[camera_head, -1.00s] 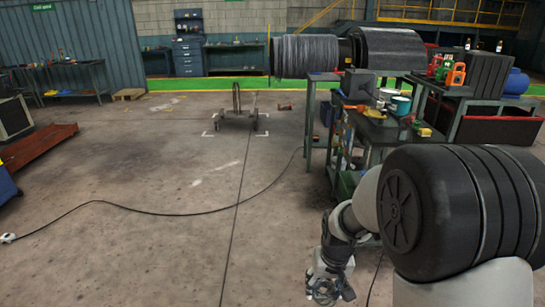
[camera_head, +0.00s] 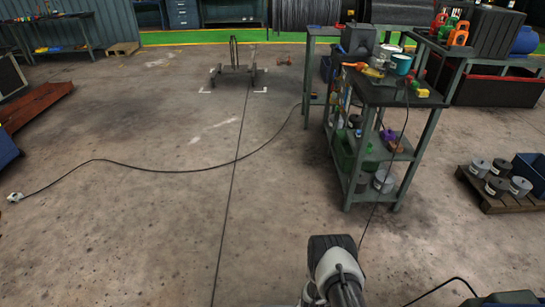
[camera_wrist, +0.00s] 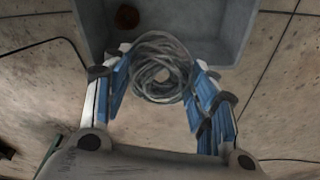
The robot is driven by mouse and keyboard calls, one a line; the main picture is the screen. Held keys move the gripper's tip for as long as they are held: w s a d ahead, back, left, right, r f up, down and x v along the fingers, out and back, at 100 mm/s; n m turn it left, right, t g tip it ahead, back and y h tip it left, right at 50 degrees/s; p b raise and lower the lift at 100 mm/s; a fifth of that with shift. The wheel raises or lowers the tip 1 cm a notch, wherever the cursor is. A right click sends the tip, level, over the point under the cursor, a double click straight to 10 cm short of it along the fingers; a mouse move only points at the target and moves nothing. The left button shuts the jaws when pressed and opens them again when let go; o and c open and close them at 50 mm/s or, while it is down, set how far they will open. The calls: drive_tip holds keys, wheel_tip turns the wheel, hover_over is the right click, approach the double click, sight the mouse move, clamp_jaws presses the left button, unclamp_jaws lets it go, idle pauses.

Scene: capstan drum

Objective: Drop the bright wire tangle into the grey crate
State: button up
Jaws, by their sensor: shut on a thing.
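My gripper (camera_wrist: 162,84) has blue fingers and is shut on the bright wire tangle (camera_wrist: 160,94), a pale grey loose coil, in the wrist view. The tangle sits between the fingertips and overlaps the near part of the grey crate (camera_wrist: 228,35). The crate's inside shows at the top of the wrist view, with a small reddish-brown thing (camera_wrist: 128,17) in it. I cannot tell how high the tangle is above the crate floor. In the head view the gripper, the tangle and the crate do not show.
A shelf trolley (camera_head: 385,93) with tools and tins stands ahead. A pallet (camera_head: 490,195) with several tins and a blue bin (camera_head: 530,172) is at right. A black cable (camera_head: 160,170) crosses the floor. The middle and left floor is largely clear.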

drive_tip(key=s+f+b, duration=0.4)
drive_tip(key=f, duration=0.6)
drive_tip(key=shift+s+d+f+b, duration=0.2)
drive_tip(key=shift+s+f+b, duration=0.05)
drive_tip(key=shift+f+b, duration=0.05)
drive_tip(key=o, duration=1.1)
drive_tip(key=shift+o, duration=0.2)
drive_tip(key=shift+r, duration=0.1)
wheel_tip(320, 180, up, 12)
drive_tip(key=s, duration=0.1)
drive_tip(key=shift+s+a, duration=0.25)
drive_tip(key=shift+s, duration=0.15)
